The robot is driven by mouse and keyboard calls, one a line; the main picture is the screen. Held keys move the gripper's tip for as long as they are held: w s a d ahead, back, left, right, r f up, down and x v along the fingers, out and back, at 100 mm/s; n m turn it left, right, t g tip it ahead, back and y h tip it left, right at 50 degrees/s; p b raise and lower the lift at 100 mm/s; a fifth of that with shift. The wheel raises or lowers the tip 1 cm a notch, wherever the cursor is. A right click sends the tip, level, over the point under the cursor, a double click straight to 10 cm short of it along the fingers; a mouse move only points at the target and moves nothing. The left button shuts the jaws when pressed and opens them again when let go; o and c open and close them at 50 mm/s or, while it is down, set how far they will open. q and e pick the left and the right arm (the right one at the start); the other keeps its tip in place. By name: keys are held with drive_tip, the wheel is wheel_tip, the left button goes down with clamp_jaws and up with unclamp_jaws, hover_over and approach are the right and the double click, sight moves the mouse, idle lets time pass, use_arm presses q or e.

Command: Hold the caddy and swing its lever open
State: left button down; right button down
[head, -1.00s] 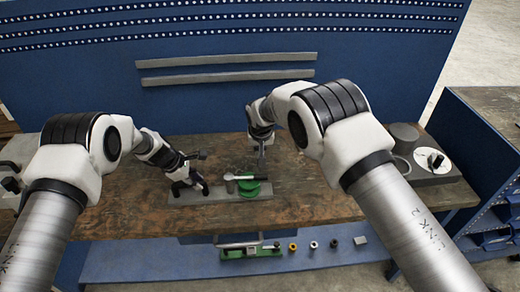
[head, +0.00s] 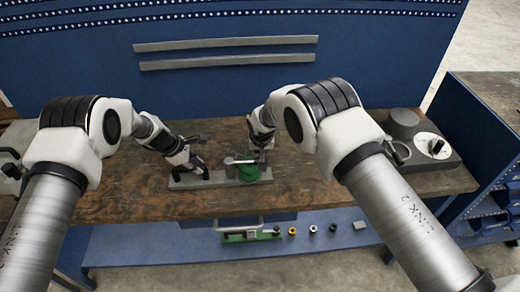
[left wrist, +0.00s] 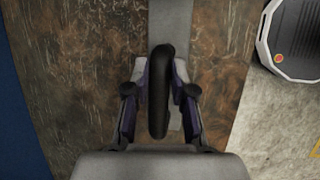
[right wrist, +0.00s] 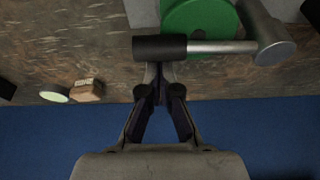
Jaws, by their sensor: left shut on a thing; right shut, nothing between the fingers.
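The caddy has a grey base plate (head: 215,181), a green disc (head: 249,174) and a lever (head: 243,161) on a grey post. My left gripper (head: 197,165) is shut on the caddy's black handle (left wrist: 159,90), which stands between its fingers in the left wrist view. In the right wrist view the lever's bright rod (right wrist: 220,47) runs left from the post (right wrist: 268,42) to a black grip (right wrist: 160,47), passing over the disc. My right gripper (right wrist: 161,80) is shut and empty, its fingertips right beside the black grip. I cannot tell whether they touch it.
A grey device with a white dial (head: 430,147) and a dark cylinder (head: 403,123) stand at the right. Below, a blue shelf (head: 150,248) holds a green-and-grey item (head: 248,236) and several small parts.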

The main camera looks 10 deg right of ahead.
drive_tip(key=shift+s, duration=1.45)
drive_tip(key=shift+s+a, duration=0.15)
drive_tip(key=shift+s, duration=0.55)
drive_tip(key=shift+s+a, duration=0.15)
drive_tip(key=shift+s, duration=0.5)
